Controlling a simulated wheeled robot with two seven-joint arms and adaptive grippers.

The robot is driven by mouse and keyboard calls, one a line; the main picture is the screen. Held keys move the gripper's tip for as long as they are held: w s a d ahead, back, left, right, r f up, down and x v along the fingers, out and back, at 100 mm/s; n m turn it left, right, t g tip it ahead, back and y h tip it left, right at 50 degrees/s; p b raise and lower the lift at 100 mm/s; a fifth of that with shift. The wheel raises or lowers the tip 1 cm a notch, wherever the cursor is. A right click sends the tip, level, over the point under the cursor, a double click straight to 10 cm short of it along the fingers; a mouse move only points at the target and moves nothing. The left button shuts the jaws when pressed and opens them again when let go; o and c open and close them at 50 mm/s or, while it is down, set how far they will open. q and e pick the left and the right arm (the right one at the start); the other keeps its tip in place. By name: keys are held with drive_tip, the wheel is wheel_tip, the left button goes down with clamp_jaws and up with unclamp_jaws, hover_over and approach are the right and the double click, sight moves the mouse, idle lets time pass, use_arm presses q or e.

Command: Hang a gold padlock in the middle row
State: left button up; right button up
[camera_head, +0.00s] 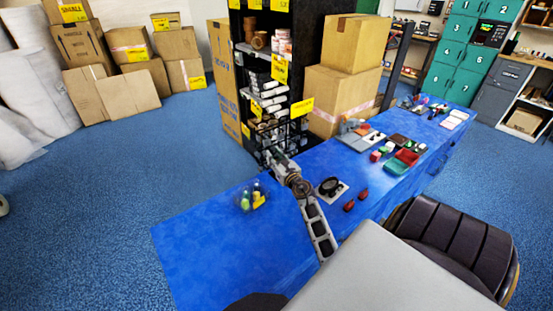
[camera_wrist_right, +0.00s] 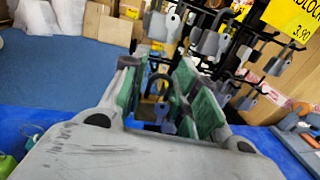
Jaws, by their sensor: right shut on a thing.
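My right gripper (camera_head: 273,158) is at the black wire rack (camera_head: 292,133) on the far side of the blue table. In the right wrist view the gripper's (camera_wrist_right: 157,76) green-padded fingers are closed around a small padlock. Its gold body (camera_wrist_right: 161,109) and dark shackle show partly between the pads; the rest is hidden. Grey padlocks (camera_wrist_right: 210,44) hang on the rack's hooks just beyond and right of the fingertips. I cannot tell which row the held padlock faces, or whether it touches a hook. My left gripper is not in view.
A yellow price sign (camera_wrist_right: 292,20) stands at the rack's right. The table's near left part (camera_head: 215,250) is clear.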

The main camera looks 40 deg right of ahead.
drive_tip(key=shift+a+f+b+x, duration=0.1)
drive_tip(key=shift+a+b+x, duration=0.1)
drive_tip(key=shift+x, duration=0.55)
drive_tip(key=shift+a+f+b+x, duration=0.1)
drive_tip(key=shift+b+x, duration=0.1)
drive_tip(key=shift+x, duration=0.55)
drive_tip(key=shift+a+b+x, duration=0.1)
drive_tip(key=shift+b+x, duration=0.1)
drive_tip(key=shift+x, duration=0.6)
drive_tip(key=shift+c, duration=0.2)
drive_tip(key=shift+o, duration=0.2)
drive_tip(key=shift+w+f, duration=0.25)
drive_tip(key=shift+w, duration=0.35)
drive_tip(key=shift+d, duration=0.1)
drive_tip(key=o, duration=1.1)
drive_tip(key=shift+f, duration=0.1)
drive_tip(key=shift+v, duration=6)
